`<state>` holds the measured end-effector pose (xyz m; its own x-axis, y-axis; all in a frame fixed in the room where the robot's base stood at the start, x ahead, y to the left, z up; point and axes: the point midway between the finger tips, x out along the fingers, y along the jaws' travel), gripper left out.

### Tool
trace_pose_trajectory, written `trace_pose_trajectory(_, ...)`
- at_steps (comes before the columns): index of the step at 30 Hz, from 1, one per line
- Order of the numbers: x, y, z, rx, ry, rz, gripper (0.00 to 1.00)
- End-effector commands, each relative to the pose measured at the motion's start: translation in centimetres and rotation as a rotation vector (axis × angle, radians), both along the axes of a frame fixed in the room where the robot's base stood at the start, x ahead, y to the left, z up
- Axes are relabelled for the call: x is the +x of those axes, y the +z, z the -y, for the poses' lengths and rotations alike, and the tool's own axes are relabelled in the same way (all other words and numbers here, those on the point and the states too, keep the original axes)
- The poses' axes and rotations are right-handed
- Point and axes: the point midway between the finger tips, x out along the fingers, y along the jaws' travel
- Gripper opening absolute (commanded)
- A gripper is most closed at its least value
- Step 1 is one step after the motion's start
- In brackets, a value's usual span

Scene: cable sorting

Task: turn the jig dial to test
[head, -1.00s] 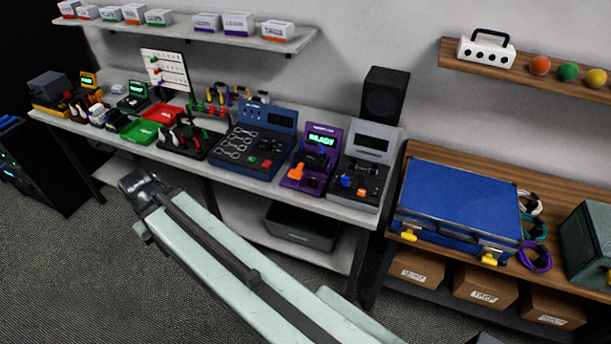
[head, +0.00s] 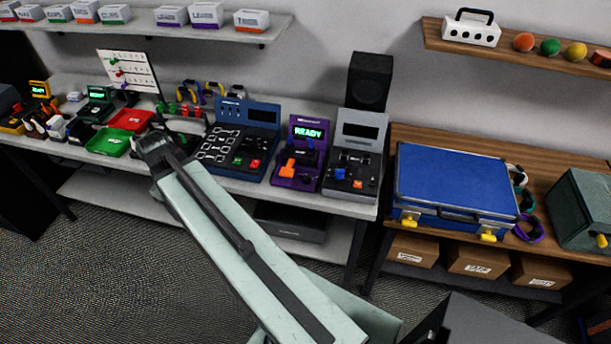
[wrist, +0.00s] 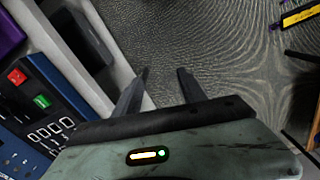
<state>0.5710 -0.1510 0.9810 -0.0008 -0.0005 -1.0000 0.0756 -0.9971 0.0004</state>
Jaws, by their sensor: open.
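No dial marked "test" can be made out. A purple station (head: 302,160) with a green READY screen and an orange part stands on the grey bench. To its right, a grey station (head: 355,155) has a blank screen, a blue knob-like part and an orange part. To its left is a blue station (head: 240,145) with ring outlines and red and green buttons; its panel also shows in the wrist view (wrist: 38,95). My gripper (wrist: 163,72) is open and empty, fingers over the floor in front of the bench. My arm hides it in the head view.
A blue case (head: 455,182) lies on the wooden table at right, with coiled cables beside it. A black speaker (head: 370,82) stands behind the grey station. Red (head: 131,119) and green (head: 108,142) trays sit at left. Floor in front of the bench is clear.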

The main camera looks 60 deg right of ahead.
Motion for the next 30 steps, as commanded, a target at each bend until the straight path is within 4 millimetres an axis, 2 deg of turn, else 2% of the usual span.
trace_pose_trajectory(1, -0.9, 0.0, 5.3, 0.0, 0.004, 0.0, 0.49)
trace_pose_trajectory(2, -1.7, 0.0, 8.2, 0.0, 0.019, 0.0, 0.49)
trace_pose_trajectory(3, -3.1, 0.0, 11.9, 0.0, 0.041, 0.0, 0.49)
trace_pose_trajectory(5, -5.7, 0.0, 17.4, 0.0, 0.073, 0.0, 0.49)
trace_pose_trajectory(6, -7.6, 0.0, 20.7, 0.0, 0.094, 0.0, 0.49)
trace_pose_trajectory(9, -12.7, 0.0, 27.6, 0.001, 0.143, 0.0, 0.49)
trace_pose_trajectory(12, -17.2, 0.0, 32.1, 0.001, 0.183, 0.0, 0.49)
trace_pose_trajectory(15, -20.2, 0.0, 34.6, 0.001, 0.21, 0.0, 0.49)
trace_pose_trajectory(18, -21.4, 0.0, 35.5, 0.001, 0.225, 0.0, 0.49)
trace_pose_trajectory(25, -21.5, -0.7, 35.6, 0.0, 0.23, 0.0, 0.49)
trace_pose_trajectory(30, -21.5, -3.1, 35.5, 0.0, 0.229, 0.0, 0.49)
